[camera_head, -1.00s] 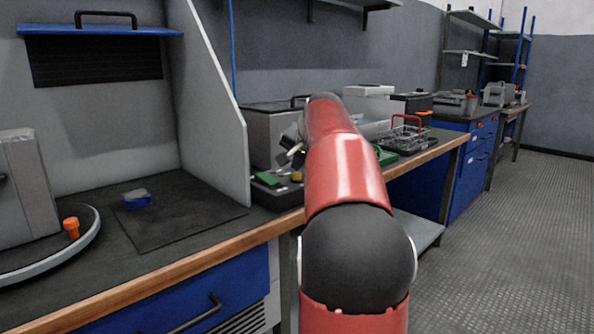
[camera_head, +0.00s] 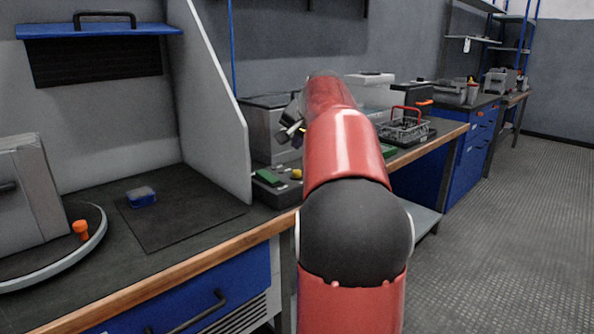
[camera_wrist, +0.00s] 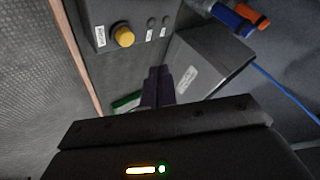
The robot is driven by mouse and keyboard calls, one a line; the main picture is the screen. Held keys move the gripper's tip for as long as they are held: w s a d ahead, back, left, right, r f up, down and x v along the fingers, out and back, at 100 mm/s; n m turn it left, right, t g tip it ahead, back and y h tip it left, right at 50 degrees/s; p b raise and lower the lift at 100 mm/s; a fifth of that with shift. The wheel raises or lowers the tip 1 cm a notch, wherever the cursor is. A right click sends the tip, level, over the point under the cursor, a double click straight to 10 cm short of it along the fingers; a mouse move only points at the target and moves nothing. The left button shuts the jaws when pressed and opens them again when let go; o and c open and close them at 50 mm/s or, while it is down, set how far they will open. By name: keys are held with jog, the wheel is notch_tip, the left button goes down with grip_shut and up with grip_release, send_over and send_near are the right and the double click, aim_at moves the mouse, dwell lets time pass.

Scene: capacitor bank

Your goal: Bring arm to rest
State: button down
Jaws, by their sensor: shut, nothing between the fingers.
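My red arm rises in front of the bench in the head view. My gripper (camera_head: 290,132) is partly hidden behind the arm, above the bench. In the wrist view the two dark fingers (camera_wrist: 157,85) are together, with nothing seen between them. Below them in the wrist view are a dark panel with a yellow knob (camera_wrist: 124,36) and a grey box with a white label (camera_wrist: 205,65). I cannot tell the exact height of the gripper above them.
A grey partition (camera_head: 215,95) stands left of the arm. A wire basket with red handle (camera_head: 404,128) stands right of it. A blue block (camera_head: 141,197) lies on the dark mat (camera_head: 185,220). The floor (camera_head: 500,240) at the right is clear.

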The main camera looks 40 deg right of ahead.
dwell(0.3)
jog(key=a, duration=0.3)
jog(key=s+a+n, duration=0.1)
jog(key=a, duration=0.2)
jog(key=s+a+n+y, duration=0.1)
jog(key=a, duration=0.1)
jog(key=shift+a+f, duration=0.4)
jog(key=s+a+f+n+g+y, duration=0.1)
jog(key=s+a+f+n, duration=0.25)
jog(key=s+a, duration=0.5)
jog(key=s+a+f+n+g+y, duration=0.1)
jog(key=s+a+f+n, duration=0.3)
jog(key=a, duration=0.7)
jog(key=s+a+f+n+g, duration=0.1)
jog(key=s+a+f+n, duration=0.2)
jog(key=s+f, duration=0.8)
jog(key=shift+s+a, duration=0.8)
jog(key=shift+a, duration=0.4)
jog(key=shift+n, duration=0.25)
